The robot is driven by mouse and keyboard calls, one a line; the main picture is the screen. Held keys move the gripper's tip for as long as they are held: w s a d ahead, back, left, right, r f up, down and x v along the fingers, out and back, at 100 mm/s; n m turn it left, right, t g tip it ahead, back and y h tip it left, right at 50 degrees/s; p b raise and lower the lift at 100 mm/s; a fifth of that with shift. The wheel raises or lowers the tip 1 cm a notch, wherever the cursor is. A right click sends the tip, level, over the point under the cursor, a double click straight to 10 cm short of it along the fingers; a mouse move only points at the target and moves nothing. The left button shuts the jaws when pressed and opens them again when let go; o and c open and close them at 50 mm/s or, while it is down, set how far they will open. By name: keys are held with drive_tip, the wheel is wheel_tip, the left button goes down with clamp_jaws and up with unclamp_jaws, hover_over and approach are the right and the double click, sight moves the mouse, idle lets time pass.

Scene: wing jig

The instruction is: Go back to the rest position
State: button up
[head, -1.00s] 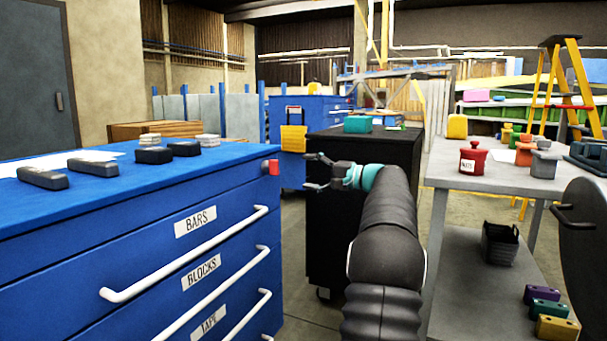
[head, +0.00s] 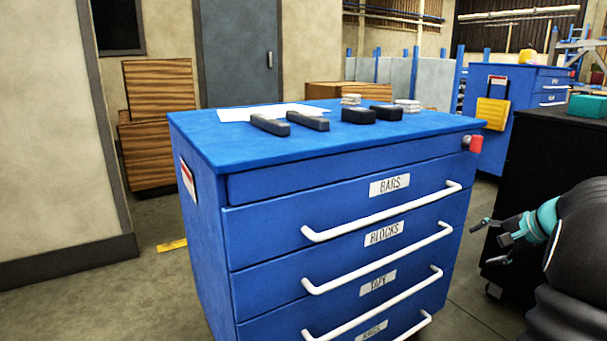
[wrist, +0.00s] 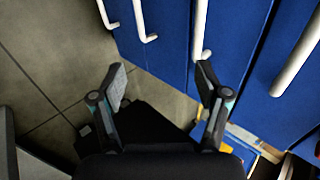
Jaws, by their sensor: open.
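My gripper (head: 484,240) is at the right of the head view, at the end of my dark arm with its teal wrist band. It is in the air to the right of the blue drawer cabinet (head: 270,255). In the wrist view the two fingers of my gripper (wrist: 160,85) are spread apart with nothing between them. Bare grey floor and the cabinet's blue drawer fronts (wrist: 165,40) with white handles show beyond the fingers.
The cabinet top holds two dark bars (head: 290,123), two dark blocks (head: 372,116), pale stacks (head: 407,105) and white paper (head: 240,113). A black cabinet (head: 550,145) with a teal box (head: 588,106) stands at right. Open floor (head: 110,290) lies at left.

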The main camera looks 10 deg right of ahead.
drive_tip(key=s+a+r+n+g+h+p, duration=0.1)
drive_tip(key=s+a+r+n+p, duration=0.1)
drive_tip(key=s+a, duration=0.6)
drive_tip(key=s+a+r+n+h+p, duration=0.1)
drive_tip(key=s+a+n+p, duration=0.3)
drive_tip(key=a, duration=1.3)
drive_tip(key=s+a+r+n+g+h+p, duration=0.1)
drive_tip(key=s+a+r+n, duration=0.3)
drive_tip(key=s+a+n, duration=0.4)
drive_tip(key=s+a+p, duration=0.1)
drive_tip(key=s+a, duration=0.3)
drive_tip(key=shift+s+a+g+p, duration=0.2)
drive_tip(key=shift+a+g+p, duration=0.1)
drive_tip(key=shift+p, duration=0.1)
